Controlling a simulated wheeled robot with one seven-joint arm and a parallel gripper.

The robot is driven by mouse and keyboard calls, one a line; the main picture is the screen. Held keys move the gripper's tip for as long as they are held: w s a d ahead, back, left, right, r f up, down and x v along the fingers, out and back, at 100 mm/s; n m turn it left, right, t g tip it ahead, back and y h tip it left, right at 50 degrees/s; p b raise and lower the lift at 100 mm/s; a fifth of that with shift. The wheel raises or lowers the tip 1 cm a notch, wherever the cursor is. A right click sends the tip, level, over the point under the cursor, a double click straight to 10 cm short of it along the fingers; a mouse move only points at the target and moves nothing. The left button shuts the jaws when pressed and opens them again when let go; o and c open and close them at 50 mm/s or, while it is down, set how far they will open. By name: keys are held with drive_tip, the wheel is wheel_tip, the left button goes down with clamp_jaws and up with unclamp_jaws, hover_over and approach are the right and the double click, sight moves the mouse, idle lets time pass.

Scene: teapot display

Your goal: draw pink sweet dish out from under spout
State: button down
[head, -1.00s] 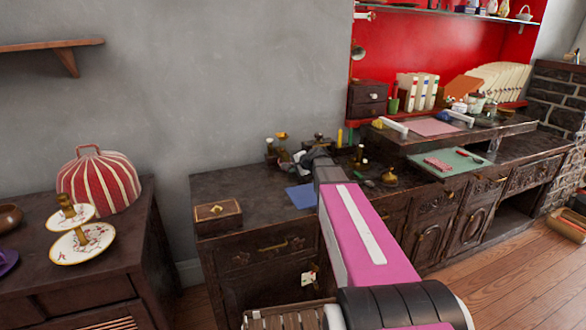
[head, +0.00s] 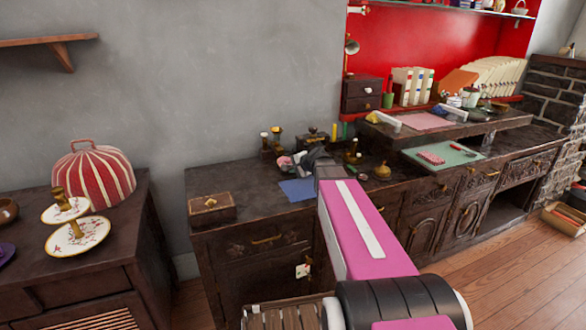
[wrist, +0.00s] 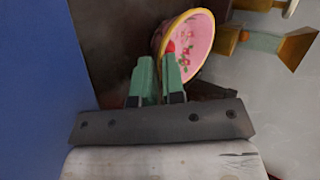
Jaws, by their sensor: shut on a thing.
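The pink sweet dish (wrist: 196,48) has a gold rim and red and green marks inside. In the wrist view it is tilted, its open side facing right. My gripper (wrist: 163,66), with green fingers, is shut on the near edge of the dish. In the head view the dish (head: 285,161) shows as a small pink patch just left of my gripper, whose fingers are hidden there.
A blue mat (head: 298,190) lies in front of my gripper on the dark cabinet top. Several dark and brass pieces (head: 277,136) stand behind. A wooden box (head: 211,208) is at the left corner. A brass pot (head: 382,171) stands to the right. Bare top shows between box and mat.

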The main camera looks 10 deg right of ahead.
drive_tip(key=c, duration=1.1)
unclamp_jaws()
drive_tip(key=v, duration=1)
drive_tip(key=shift+s+d+r, duration=0.15)
drive_tip(key=shift+s+r, duration=0.05)
drive_tip(key=shift+r, duration=0.1)
